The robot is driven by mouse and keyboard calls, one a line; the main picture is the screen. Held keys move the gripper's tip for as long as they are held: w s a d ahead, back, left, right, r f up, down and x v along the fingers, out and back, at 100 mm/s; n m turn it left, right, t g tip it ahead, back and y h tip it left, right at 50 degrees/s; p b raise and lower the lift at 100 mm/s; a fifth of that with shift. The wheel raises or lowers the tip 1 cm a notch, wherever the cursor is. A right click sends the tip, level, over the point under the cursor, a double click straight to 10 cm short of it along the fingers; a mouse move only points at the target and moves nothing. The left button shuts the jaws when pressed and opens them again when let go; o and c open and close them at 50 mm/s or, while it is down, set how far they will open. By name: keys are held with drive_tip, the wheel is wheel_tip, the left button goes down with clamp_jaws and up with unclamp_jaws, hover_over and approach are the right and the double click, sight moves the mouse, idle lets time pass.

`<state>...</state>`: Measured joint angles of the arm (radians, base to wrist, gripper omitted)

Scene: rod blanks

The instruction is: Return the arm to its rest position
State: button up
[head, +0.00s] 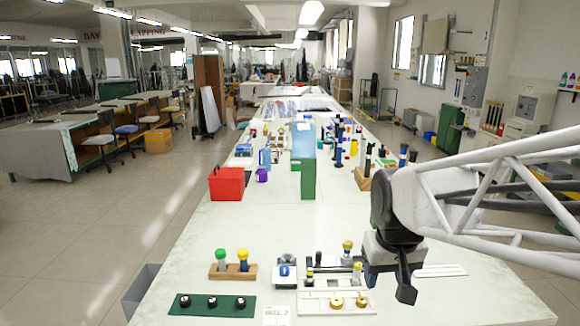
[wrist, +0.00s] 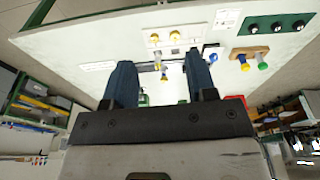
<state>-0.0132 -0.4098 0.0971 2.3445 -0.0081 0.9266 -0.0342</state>
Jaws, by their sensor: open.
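My gripper (head: 388,283) hangs over the right side of the pale table, apart from everything on it. In the wrist view its two dark blue fingers (wrist: 158,68) stand wide apart with nothing held between them. A wooden block (head: 222,274) holds a green-topped and a yellow-topped piece upright. A green plate (head: 205,311) with three black round pieces lies in front of it. To the right, a white plate (head: 318,303) bears yellow rings, and small dark and yellow-topped pieces stand behind it.
A small white device with a blue part (head: 286,271) sits between the block and the white plate. A red box (head: 227,184), a green upright panel (head: 308,178) and several tools stand farther back. The table (head: 270,225) is clear in the middle. A grey bin (head: 141,290) stands at its left edge.

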drive_tip(key=s+f, duration=0.2)
drive_tip(key=s, duration=1)
drive_tip(key=shift+s+d+f+m, duration=0.15)
drive_tip(key=shift+s+d+m, duration=0.15)
drive_tip(key=shift+d+m, duration=0.1)
drive_tip(key=shift+o, duration=0.4)
drive_tip(key=shift+w, duration=0.15)
